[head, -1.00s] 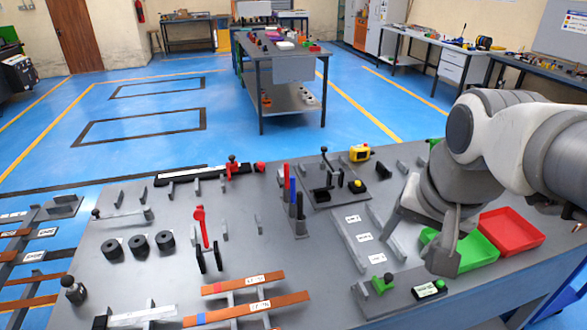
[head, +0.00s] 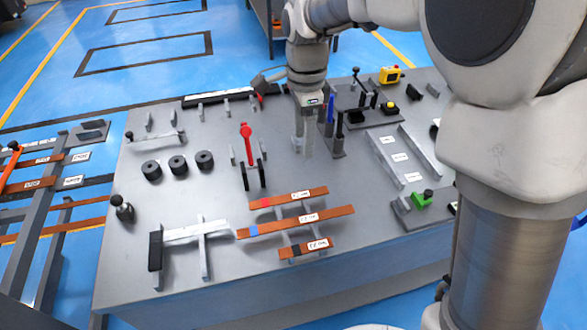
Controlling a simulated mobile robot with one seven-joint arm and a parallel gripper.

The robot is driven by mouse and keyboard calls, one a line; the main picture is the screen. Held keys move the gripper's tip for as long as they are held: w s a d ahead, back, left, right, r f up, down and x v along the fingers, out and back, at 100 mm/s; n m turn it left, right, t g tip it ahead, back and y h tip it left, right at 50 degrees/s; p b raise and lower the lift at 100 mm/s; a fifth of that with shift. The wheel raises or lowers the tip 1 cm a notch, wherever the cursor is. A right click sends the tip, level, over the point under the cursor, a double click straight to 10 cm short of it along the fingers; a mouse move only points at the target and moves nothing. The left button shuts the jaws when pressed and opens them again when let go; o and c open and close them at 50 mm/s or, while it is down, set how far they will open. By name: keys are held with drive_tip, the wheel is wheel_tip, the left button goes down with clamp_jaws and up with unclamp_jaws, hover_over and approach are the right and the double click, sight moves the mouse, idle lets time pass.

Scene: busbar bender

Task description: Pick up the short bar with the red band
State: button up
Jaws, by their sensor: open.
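The copper bar with the red band (head: 292,198) lies across a rack at the front middle of the bench in the head view. Its red band is near its left end, and a white label sits on its right part. A longer copper bar with a blue band (head: 290,223) and a shorter one with a dark band (head: 306,248) lie in front of it. My gripper (head: 303,148) is open, pointing down, behind the bars and above the bench. It is empty and apart from the red-banded bar.
Upright posts with a blue handle (head: 331,108) stand just right of my gripper. Black rollers (head: 178,166) sit at left. A bar stop on a rack (head: 155,250) is at front left.

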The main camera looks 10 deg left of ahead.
drive_tip(key=b, duration=0.1)
hover_over(301, 195)
drive_tip(key=f, duration=1.1)
drive_tip(key=shift+w+d, duration=0.15)
drive_tip(key=shift+w, duration=0.05)
drive_tip(key=shift+s+f, duration=0.15)
drive_tip(key=shift+f, duration=2.6)
clamp_jaws()
